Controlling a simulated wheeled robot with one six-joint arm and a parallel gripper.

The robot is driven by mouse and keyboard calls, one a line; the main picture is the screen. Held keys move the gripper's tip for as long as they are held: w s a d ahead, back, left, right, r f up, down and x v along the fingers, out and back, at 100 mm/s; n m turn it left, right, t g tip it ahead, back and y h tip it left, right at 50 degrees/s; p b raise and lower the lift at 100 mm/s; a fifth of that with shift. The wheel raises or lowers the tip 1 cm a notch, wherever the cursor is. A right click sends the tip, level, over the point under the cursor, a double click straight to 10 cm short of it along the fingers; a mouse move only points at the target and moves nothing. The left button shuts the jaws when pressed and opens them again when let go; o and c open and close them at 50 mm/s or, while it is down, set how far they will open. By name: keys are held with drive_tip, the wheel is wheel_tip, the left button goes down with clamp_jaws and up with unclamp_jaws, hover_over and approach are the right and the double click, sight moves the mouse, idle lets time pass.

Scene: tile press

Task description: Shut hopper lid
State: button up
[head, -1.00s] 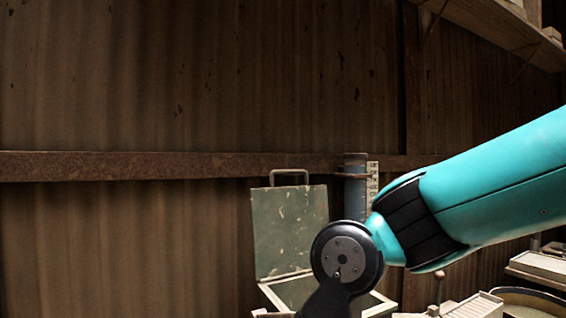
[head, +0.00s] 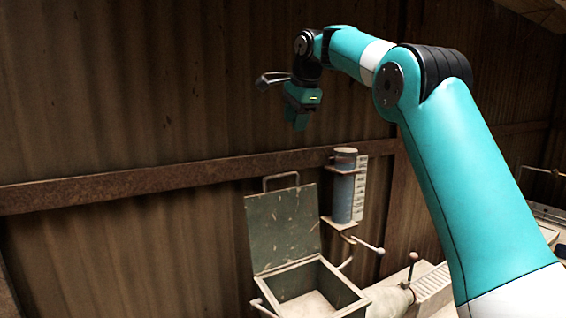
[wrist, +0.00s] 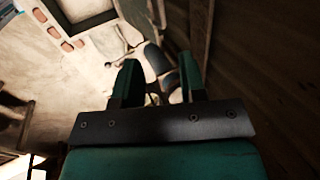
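The hopper (head: 345,299) is an open square box with pale worn walls, low in the head view. Its lid (head: 284,228), a scuffed green-grey panel, stands open at the box's back edge, tilted slightly back. A bent metal handle (head: 281,178) sticks up from the lid's top edge. My gripper (head: 298,125) hangs above the lid and handle, apart from both, pointing down. In the wrist view my gripper's two fingers (wrist: 158,78) are spread with nothing held between them. A dark-edged square opening at the top left of the wrist view may be the hopper.
A blue-filled cylinder (head: 343,188) with a white scale (head: 360,188) stands right of the lid, with a lever (head: 367,246) below it. A rusty rail (head: 150,182) crosses the corrugated wall behind. A ridged pale block (head: 434,284) lies right of the hopper.

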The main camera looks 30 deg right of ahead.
drive_tip(key=x, duration=1.6)
drive_tip(key=shift+w+a+f, duration=0.1)
drive_tip(key=shift+f, duration=0.3)
clamp_jaws()
